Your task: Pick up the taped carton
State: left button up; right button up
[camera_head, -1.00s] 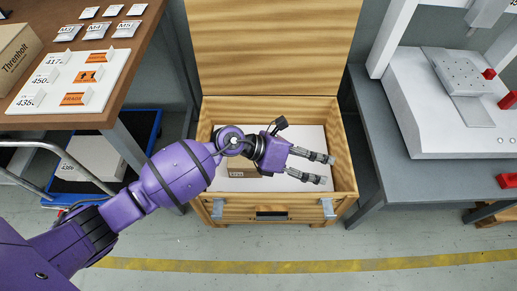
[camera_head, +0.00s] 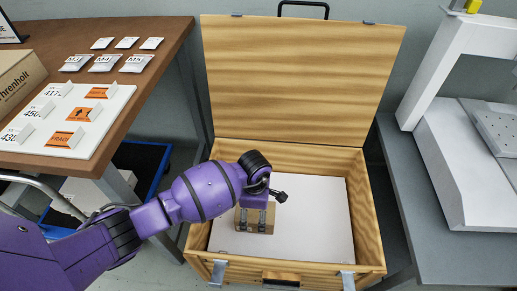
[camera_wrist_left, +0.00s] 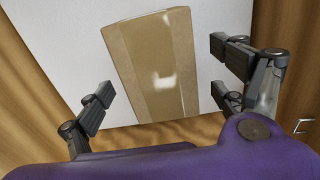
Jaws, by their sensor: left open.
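The taped carton (camera_head: 264,219) is a small brown box with a strip of tape, lying on the white floor inside the open wooden chest. In the left wrist view the carton (camera_wrist_left: 157,65) lies between and beyond the finger pads. My left gripper (camera_head: 256,218) is over the carton, pointing down, and hides part of it in the head view. Its fingers are open, one side to each side of the carton in the left wrist view (camera_wrist_left: 165,98). I cannot tell whether any finger touches it. My right gripper is not in view.
The wooden chest (camera_head: 368,215) has its lid (camera_head: 300,80) raised at the back. A grey bench (camera_head: 425,215) with a white gantry machine (camera_head: 460,165) stands at right. The white chest floor is clear right of the carton.

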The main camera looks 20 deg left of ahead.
pick_arm(q)
notch_tip(320, 180, down, 3)
jog(key=shift+w+f+b, duration=0.1)
jog(key=shift+w+b, duration=0.05)
jog(key=shift+b, duration=0.35)
